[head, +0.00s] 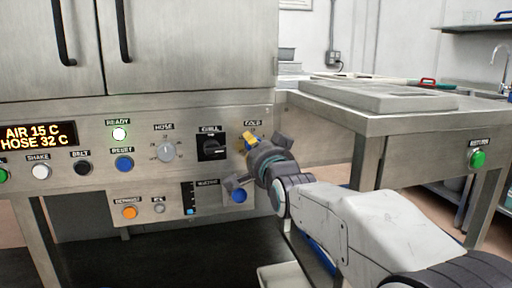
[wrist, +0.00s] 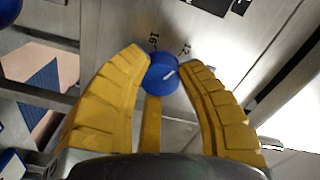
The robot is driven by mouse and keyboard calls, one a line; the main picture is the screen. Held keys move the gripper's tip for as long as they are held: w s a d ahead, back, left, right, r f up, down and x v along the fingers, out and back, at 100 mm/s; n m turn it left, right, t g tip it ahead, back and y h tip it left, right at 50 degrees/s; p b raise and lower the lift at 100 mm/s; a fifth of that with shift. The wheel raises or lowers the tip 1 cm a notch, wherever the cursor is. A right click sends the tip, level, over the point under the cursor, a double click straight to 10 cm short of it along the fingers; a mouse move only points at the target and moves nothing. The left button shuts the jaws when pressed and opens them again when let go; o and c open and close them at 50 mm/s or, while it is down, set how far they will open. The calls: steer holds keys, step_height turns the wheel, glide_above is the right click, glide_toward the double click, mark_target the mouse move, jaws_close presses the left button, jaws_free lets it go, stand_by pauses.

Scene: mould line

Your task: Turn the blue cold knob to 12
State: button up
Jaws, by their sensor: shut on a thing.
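The blue cold knob (wrist: 161,76) sits on the steel panel, between the yellow fingertips of my gripper (wrist: 168,72) in the wrist view. The fingers are shut on its sides. A white pointer line on the knob's face points toward the upper right, near the mark "12". The mark "16" stands to the left of it. In the head view my gripper (head: 250,152) is at the panel under the "COLD" label, and it hides the knob there.
Left of my gripper are the black chill switch (head: 211,147) and the grey hose knob (head: 166,150). A display (head: 38,135) reads AIR 15 C, HOSE 32 C. A steel table (head: 385,122) stands to the right.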

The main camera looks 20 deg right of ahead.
steer(key=shift+a+f+m, duration=0.1)
steer(key=shift+f+m, duration=0.05)
steer(key=shift+m, duration=0.35)
steer(key=o, duration=1.2)
steer(key=shift+w, duration=0.1)
steer(key=s, duration=1.2)
